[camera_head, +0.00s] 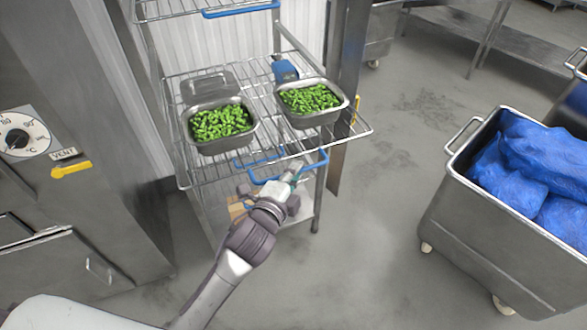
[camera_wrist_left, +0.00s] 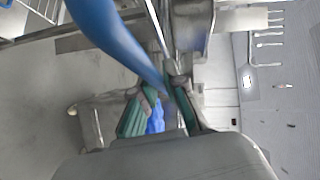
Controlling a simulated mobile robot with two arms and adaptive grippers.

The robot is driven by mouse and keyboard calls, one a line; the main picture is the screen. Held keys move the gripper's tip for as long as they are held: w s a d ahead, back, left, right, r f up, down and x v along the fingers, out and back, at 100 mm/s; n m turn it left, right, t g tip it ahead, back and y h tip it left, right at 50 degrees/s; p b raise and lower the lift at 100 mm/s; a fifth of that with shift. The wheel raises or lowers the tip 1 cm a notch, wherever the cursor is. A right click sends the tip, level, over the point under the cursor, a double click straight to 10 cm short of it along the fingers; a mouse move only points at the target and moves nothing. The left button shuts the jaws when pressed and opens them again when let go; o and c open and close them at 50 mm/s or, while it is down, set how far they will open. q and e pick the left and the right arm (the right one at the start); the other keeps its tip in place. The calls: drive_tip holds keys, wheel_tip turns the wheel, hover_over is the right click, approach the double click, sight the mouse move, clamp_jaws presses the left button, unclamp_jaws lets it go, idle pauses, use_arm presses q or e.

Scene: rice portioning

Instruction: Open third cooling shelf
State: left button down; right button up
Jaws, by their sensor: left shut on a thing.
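A metal rack with sliding wire shelves stands at the upper middle of the head view. One wire shelf (camera_head: 352,131) sticks out toward me and carries two metal trays of green beans, the left tray (camera_head: 238,148) and the right tray (camera_head: 318,121). A blue handle (camera_head: 323,160) shows at its front edge. My left gripper (camera_head: 289,178) is shut on this blue handle, which also crosses between the fingers in the left wrist view (camera_wrist_left: 118,46). The fingers (camera_wrist_left: 160,108) show green pads. My right gripper is not in view.
A higher shelf with a blue handle (camera_head: 240,9) is above. A metal cart (camera_head: 470,215) with blue bags stands at the right. An oven-like unit (camera_head: 75,150) with a dial is at the left. The floor between rack and cart is clear.

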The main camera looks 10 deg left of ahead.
use_arm(q)
drive_tip(key=c, duration=1.2)
unclamp_jaws()
drive_tip(key=shift+s, duration=0.1)
drive_tip(key=v, duration=1.2)
